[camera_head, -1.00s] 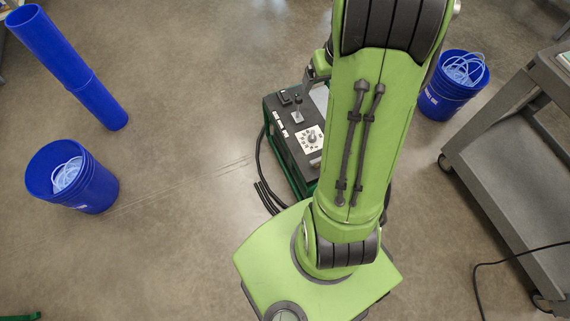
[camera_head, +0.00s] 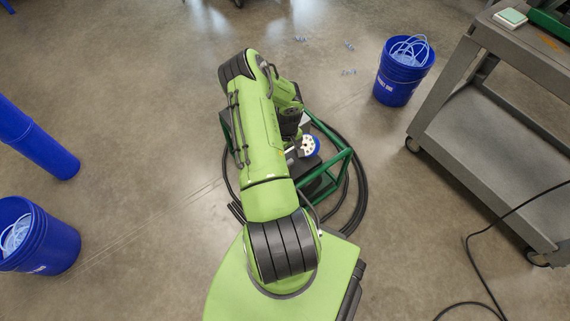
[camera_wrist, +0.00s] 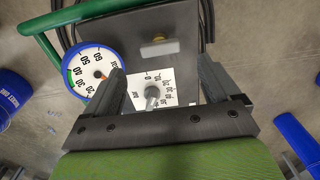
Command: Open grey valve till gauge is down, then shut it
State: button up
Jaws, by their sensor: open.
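In the wrist view the grey valve (camera_wrist: 152,93) is a small lever knob at the middle of a white plate with printed numbers (camera_wrist: 168,80). My gripper (camera_wrist: 162,72) is open, with one finger on each side of the valve. I cannot tell how far above it the fingertips are, and no contact shows. The round gauge (camera_wrist: 82,60) has a blue rim, a white face and an orange needle; the left finger partly covers it, so its reading is unclear. The gauge also shows in the head view (camera_head: 311,146), where my arm hides the valve.
A green tube frame (camera_head: 340,165) surrounds the unit, with black hoses (camera_head: 358,205) on the floor around it. A blue bucket (camera_head: 400,85) and a grey cart (camera_head: 450,150) stand right. Another blue bucket (camera_head: 55,250) and a blue pipe (camera_head: 40,145) are left. Floor between is open.

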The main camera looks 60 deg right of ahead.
notch_tip(320, 180, down, 7)
jog(key=shift+r+b, duration=0.1)
jog(key=shift+b, duration=0.9)
jog(key=c, duration=1.1)
jog(key=shift+o, duration=0.2)
